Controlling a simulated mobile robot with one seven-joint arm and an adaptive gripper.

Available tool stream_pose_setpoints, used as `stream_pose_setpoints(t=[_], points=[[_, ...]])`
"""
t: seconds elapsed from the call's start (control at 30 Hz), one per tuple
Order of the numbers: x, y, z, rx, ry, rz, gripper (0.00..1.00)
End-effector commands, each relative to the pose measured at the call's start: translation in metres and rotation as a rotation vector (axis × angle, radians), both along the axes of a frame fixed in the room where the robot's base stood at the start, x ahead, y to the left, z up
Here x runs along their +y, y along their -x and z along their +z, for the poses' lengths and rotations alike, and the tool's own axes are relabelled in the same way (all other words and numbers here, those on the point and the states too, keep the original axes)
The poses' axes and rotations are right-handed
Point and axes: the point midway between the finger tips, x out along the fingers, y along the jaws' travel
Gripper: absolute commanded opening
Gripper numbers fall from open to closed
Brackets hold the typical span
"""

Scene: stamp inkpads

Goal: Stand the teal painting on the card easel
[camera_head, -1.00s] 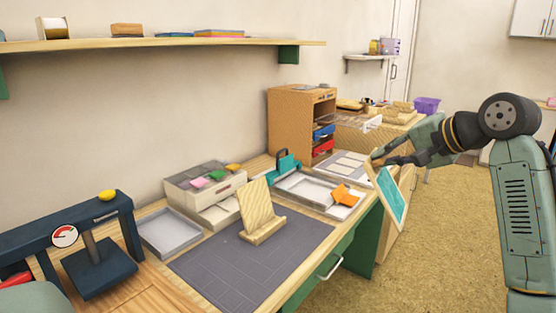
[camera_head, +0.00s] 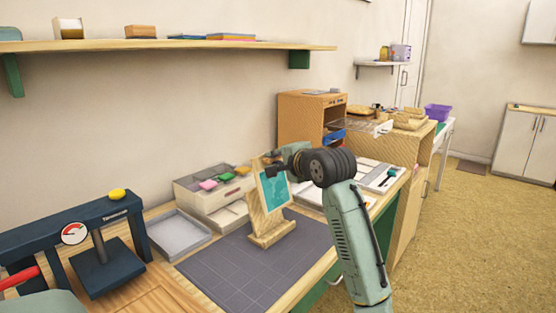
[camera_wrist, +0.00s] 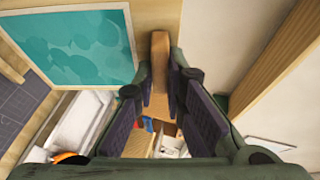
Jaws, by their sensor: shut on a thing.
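The teal painting (camera_head: 274,188) has a pale wooden frame. In the head view it stands nearly upright, leaning slightly back, right against the front of the card easel (camera_head: 268,236). In the wrist view the painting (camera_wrist: 75,45) fills the upper left, beside the fingers (camera_wrist: 160,60). The painting hides most of the easel's back board.
The easel stands on a dark gridded mat (camera_head: 225,270). A grey tray (camera_head: 180,236) and a drawer box with coloured pads (camera_head: 215,192) are at its left and behind. A dark press (camera_head: 95,250) stands far left. My arm covers the desk's right part.

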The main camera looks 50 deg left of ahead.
Motion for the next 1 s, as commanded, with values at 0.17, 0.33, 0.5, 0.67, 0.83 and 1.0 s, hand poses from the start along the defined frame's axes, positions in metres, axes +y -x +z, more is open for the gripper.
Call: stream_pose_setpoints(t=[0.17,0.33,0.5,0.67,0.83,1.0], points=[[0.000,0.000,0.001,-0.001,0.000,0.000,0.00],[0.000,0.000,0.002,0.001,0.000,0.003,0.00],[0.003,0.000,-0.007,0.002,-0.001,0.004,0.00],[0.010,0.001,-0.019,0.002,0.000,0.005,0.00],[0.017,0.002,-0.030,0.002,-0.001,0.004,0.00],[0.023,0.003,-0.042,0.002,0.000,0.005,0.00]])
